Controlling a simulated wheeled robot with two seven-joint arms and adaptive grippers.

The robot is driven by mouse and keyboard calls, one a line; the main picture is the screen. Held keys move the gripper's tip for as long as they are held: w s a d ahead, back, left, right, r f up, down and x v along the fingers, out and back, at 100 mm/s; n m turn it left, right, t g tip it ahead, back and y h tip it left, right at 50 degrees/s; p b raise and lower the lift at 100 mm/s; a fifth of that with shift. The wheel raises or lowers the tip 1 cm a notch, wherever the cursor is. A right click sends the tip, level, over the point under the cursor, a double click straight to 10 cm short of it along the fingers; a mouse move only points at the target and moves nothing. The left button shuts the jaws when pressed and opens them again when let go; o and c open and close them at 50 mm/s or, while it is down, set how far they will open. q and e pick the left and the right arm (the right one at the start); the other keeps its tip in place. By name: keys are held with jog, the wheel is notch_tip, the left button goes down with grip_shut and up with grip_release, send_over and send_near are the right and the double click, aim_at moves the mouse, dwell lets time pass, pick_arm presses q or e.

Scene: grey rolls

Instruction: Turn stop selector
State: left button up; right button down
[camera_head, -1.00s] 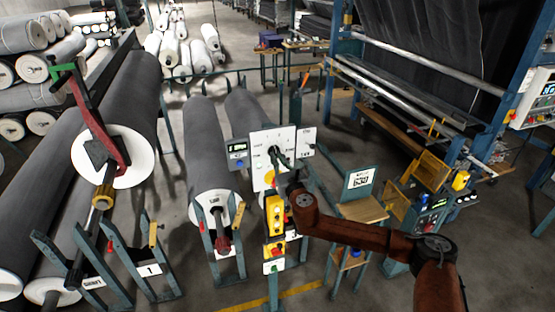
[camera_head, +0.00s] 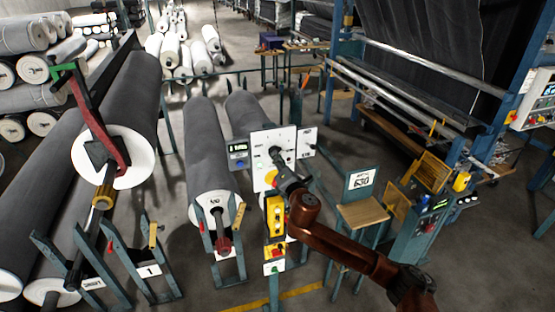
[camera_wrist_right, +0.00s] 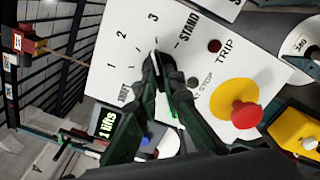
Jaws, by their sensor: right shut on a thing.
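The stop selector is a dark knob (camera_wrist_right: 154,56) on a white panel (camera_head: 260,142) marked 1, 2, 3 and STAND. My right gripper (camera_wrist_right: 163,66) is shut on this knob, with one dark green finger on each side. In the wrist view, the knob's visible end seems to point near the 3; the fingers hide most of the knob. In the head view, my right gripper (camera_head: 277,160) meets the panel's middle, with its arm coming in from the lower right. My left gripper is not in view.
Beside the knob are a red-and-yellow stop button (camera_wrist_right: 240,104) and a dark red TRIP lamp (camera_wrist_right: 214,46). A display (camera_wrist_right: 107,123) reads "1 lifts". A yellow control box (camera_head: 276,215) hangs below the panel.

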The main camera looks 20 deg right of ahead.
jog(key=shift+m, duration=4.9)
jog(key=c, duration=2)
grip_release()
jog(key=shift+d, duration=0.1)
jog(key=shift+c, duration=0.2)
jog(key=shift+s, duration=0.1)
jog(key=s, duration=1.2)
jog(key=shift+d, duration=0.15)
jog(key=shift+w, duration=0.1)
